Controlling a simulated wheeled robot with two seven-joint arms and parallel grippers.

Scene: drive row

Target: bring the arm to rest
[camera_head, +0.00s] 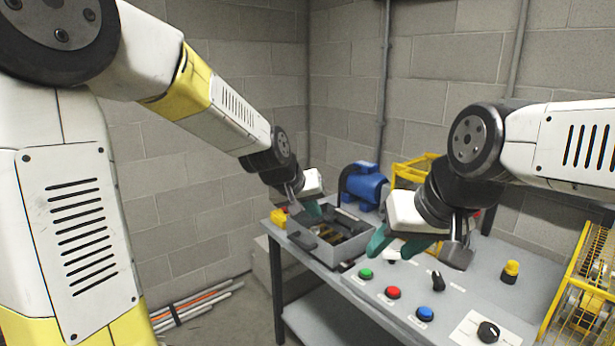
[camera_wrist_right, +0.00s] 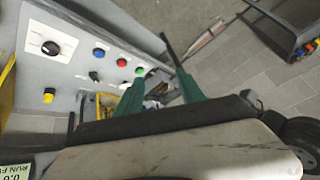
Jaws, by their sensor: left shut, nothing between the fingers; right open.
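My left gripper (camera_head: 308,213) has teal fingers and is at the far side of the bench, over the left part of a grey open box (camera_head: 365,243). It is shut with nothing in it. Its fingertips are partly hidden against the box. My right gripper (camera_head: 395,247) is open and empty above the bench, behind the row of buttons. Its two teal fingers stand apart in the right wrist view (camera_wrist_right: 152,68), with bench and floor visible beyond them. I cannot tell its exact height over the bench.
The grey bench (camera_head: 352,291) carries green (camera_head: 366,273), red (camera_head: 393,292) and blue (camera_head: 424,313) buttons, a black knob (camera_head: 488,331) and a yellow button (camera_head: 511,268). A blue motor (camera_head: 362,187) stands behind. A yellow guard (camera_head: 580,285) is at right. Rods (camera_head: 190,308) lie on the floor.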

